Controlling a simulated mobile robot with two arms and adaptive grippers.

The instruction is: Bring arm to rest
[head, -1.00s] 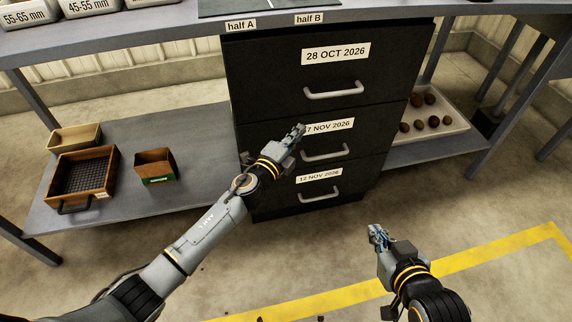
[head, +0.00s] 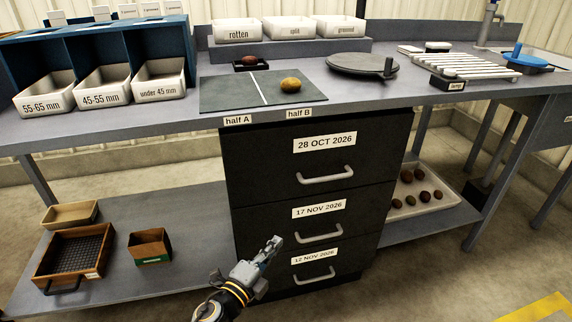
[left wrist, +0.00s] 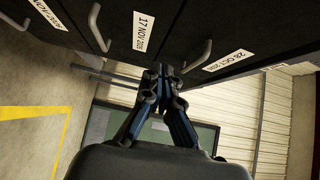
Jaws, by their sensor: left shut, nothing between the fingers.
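My left gripper (head: 270,250) is in the head view, in front of the black drawer cabinet (head: 318,230). It is shut and empty, near the left side of the lower two drawers. In the left wrist view the gripper's fingertips (left wrist: 160,72) are together, with the drawer fronts and handles beyond them. The three drawers look closed and carry date labels. My right gripper is not in the head view now.
The bench top (head: 330,105) above holds a green mat (head: 225,92) with a potato (head: 290,84) on half B. Labelled bins (head: 104,90) stand at the left. The lower shelf (head: 190,205) holds a sieve (head: 72,252) and boxes. A tray of potatoes (head: 448,204) is at the right.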

